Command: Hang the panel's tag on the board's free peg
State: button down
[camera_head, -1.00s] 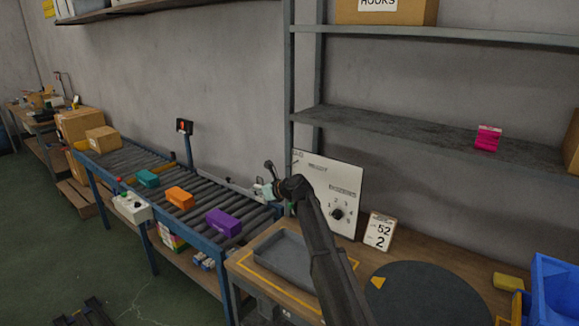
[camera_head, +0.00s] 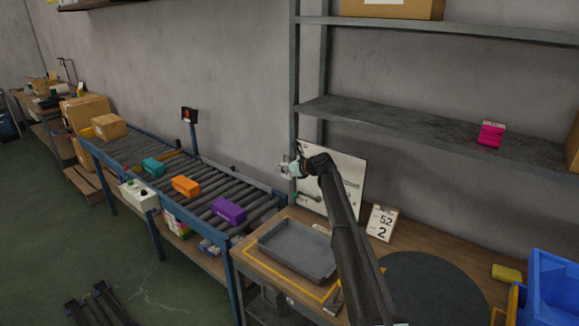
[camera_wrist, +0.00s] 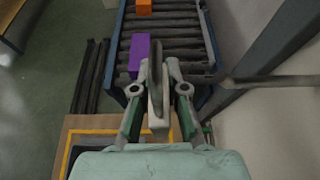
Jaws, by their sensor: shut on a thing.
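My gripper (camera_wrist: 158,102) is shut on a thin grey piece (camera_wrist: 156,72), seen almost edge-on in the wrist view. I cannot tell its face or any hole in it. In the head view my gripper (camera_head: 288,168) is small, raised near the upper left edge of the white board (camera_head: 350,172). The board leans against the wall at the back of the bench. My arm covers much of its middle. I cannot make out a free peg. A small white card (camera_head: 382,223) reading 52 and 2 stands right of the board.
A grey tray (camera_head: 290,272) and a dark round mat (camera_head: 425,290) lie on the bench. The roller conveyor at left carries a purple box (camera_head: 228,214), an orange box (camera_head: 186,186) and a teal box (camera_head: 153,166). A shelf post (camera_head: 309,75) rises behind the board.

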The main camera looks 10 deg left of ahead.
jog(key=shift+w+d+f+p, duration=0.2)
jog(key=shift+w+d+p, duration=0.25)
jog(key=shift+w, duration=0.3)
jog(key=shift+w+d+f+p, duration=0.15)
jog(key=shift+w+d+p, duration=0.25)
jog(key=shift+w, duration=0.35)
jog(key=shift+w+d+f+p, duration=0.2)
jog(key=shift+w+d+p, duration=0.25)
jog(key=shift+w, duration=0.3)
jog(key=shift+f, duration=0.15)
jog(key=c, duration=1.2)
grip_release()
jog(key=shift+f+b, duration=0.15)
jog(key=shift+b, duration=0.25)
